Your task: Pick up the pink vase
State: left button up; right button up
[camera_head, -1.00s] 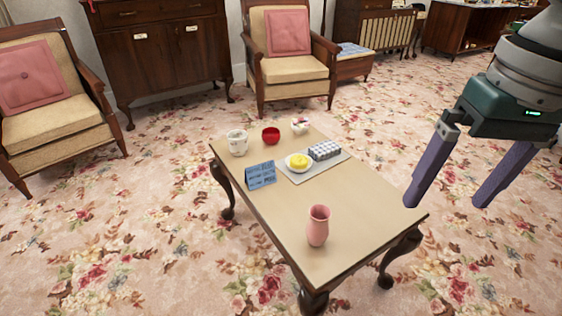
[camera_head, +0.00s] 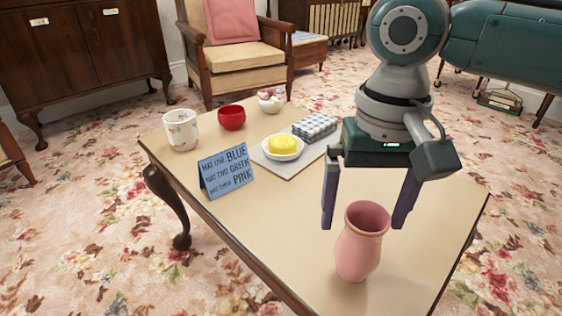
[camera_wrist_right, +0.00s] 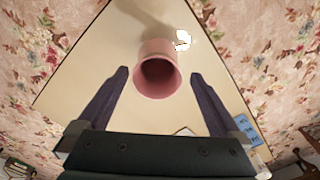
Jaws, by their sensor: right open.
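The pink vase (camera_head: 361,243) stands upright near the front end of the low table (camera_head: 262,232). My right gripper (camera_head: 364,222) is open, pointing down, with its purple fingers apart; in the head view it hangs just behind and above the vase, one finger to each side. In the right wrist view the vase (camera_wrist_right: 157,72) shows its open mouth, centred ahead of the spread fingers (camera_wrist_right: 160,80). The fingers do not appear to touch it. My left gripper is not in view.
On the table stand a blue lettered sign (camera_head: 226,170), a white mug (camera_head: 181,130), a red bowl (camera_head: 231,118), a small bowl with round items (camera_head: 271,100), a yellow item on a plate (camera_head: 283,147) and a checkered block (camera_head: 315,128). An armchair (camera_head: 240,60) stands behind.

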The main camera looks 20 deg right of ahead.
aim_at(357, 253)
notch_tip(357, 253, down, 4)
jog(key=shift+s+r+b, duration=0.1)
jog(key=shift+s+b, duration=0.05)
jog(key=shift+b, duration=0.8)
notch_tip(357, 253, down, 5)
jog(key=b, duration=0.4)
jog(key=shift+s+d+r, duration=0.1)
jog(key=shift+s+d, duration=0.05)
jog(key=shift+r, duration=0.1)
jog(key=shift+c, duration=0.6)
jog(key=c, duration=1.2)
jog(key=shift+c, duration=0.4)
jog(key=shift+r, duration=0.15)
